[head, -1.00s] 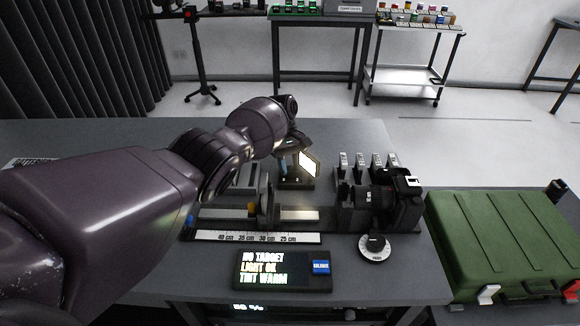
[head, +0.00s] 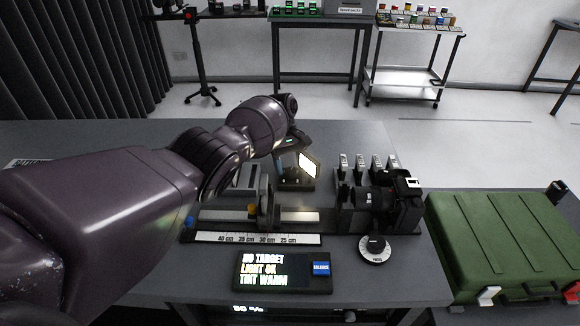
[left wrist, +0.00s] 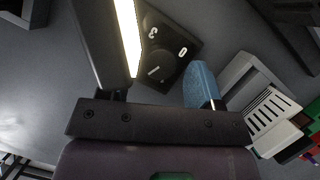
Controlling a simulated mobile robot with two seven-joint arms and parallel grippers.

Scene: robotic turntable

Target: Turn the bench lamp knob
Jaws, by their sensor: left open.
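The bench lamp (head: 309,165) stands on the bench behind the rail, its panel lit. In the left wrist view the bright panel edge (left wrist: 128,35) crosses in front of a dark lamp base (left wrist: 168,55), which bears a round black knob (left wrist: 158,68) and white marks. My left gripper (head: 290,150) is above and beside the lamp, partly hidden by its own wrist. In the left wrist view its open jaws (left wrist: 160,88) show a blue-padded finger at right; the other finger is mostly hidden behind the lamp head. Whether it touches the knob cannot be seen. My right gripper is out of view.
A camera (head: 395,195) stands at the rail's right end, with a round dial (head: 375,248) before it. A display (head: 283,270) reads NO TARGET, LIGHT OK, TINT WARM. A green case (head: 505,240) lies at right. The bench behind the lamp is clear.

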